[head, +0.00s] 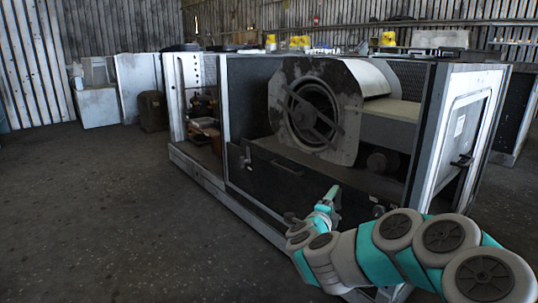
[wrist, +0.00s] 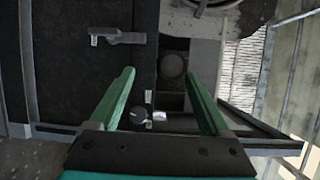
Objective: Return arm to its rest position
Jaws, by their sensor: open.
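My arm reaches in from the lower right of the head view, with grey joints and teal links. My gripper (head: 333,194) is at its far end, in front of the open side of the blower housing (head: 315,110). In the wrist view my gripper (wrist: 158,95) has its two green fingers spread wide apart with nothing between them. I cannot tell the exact gap between fingers and panel.
The housing's white frame and side door (head: 470,130) stand close to my arm at the right. A white cabinet (head: 97,105) and a dark canister (head: 152,111) stand at the back left. The floor (head: 90,220) at the left is clear.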

